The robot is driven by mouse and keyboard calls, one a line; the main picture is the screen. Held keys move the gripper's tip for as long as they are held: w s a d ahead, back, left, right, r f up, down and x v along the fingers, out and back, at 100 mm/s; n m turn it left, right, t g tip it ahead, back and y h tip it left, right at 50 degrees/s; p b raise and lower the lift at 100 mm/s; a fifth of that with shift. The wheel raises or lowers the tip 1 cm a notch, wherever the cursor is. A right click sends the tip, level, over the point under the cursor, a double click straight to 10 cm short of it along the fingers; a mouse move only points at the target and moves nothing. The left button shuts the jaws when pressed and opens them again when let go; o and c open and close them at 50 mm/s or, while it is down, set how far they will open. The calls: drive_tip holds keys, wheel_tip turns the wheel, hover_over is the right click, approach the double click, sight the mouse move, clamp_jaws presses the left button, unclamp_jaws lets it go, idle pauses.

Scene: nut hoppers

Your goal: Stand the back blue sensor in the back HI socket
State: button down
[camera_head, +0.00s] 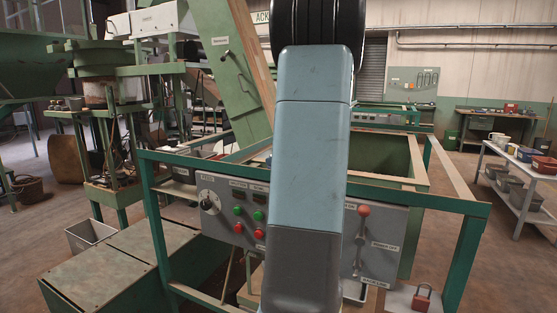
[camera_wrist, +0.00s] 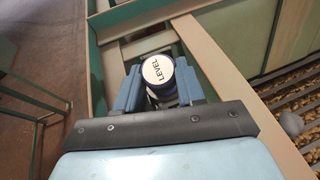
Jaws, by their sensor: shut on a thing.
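The blue sensor (camera_wrist: 158,72) shows in the wrist view, its white round cap marked LEVEL facing my camera. My gripper (camera_wrist: 160,90) is shut on it, with a blue finger on either side. The lower part of the sensor is hidden behind my wrist and fingers. It is held over or beside the pale rail of the green hopper frame; I cannot tell the height. I cannot make out the HI socket in either view. In the head view, my own arm hides the gripper and the sensor.
The hopper rim (camera_head: 375,178) stands behind the green frame (camera_head: 455,203).

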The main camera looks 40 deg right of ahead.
drive_tip(key=c, duration=1)
unclamp_jaws()
drive_tip(key=shift+s, duration=0.1)
drive_tip(key=shift+o, duration=0.2)
drive_tip(key=v, duration=1.1)
drive_tip(key=shift+s, duration=0.15)
drive_tip(key=a+n+g+y, duration=0.3)
drive_tip(key=a+n+g, duration=0.3)
drive_tip(key=a+n, duration=1.45)
drive_tip(key=s+a+f+n+g+h, duration=0.1)
drive_tip(key=s+a+n+h, duration=0.1)
drive_tip(key=s+a+n, duration=0.4)
drive_tip(key=s+a+f+n+h, duration=0.1)
drive_tip(key=s+a+n+h, duration=0.1)
drive_tip(key=s+a+n, duration=0.5)
drive_tip(key=a+n, duration=0.1)
drive_tip(key=a, duration=0.5)
drive_tip(key=shift+a+f+g+h, duration=0.3)
drive_tip(key=shift+a+g, duration=0.1)
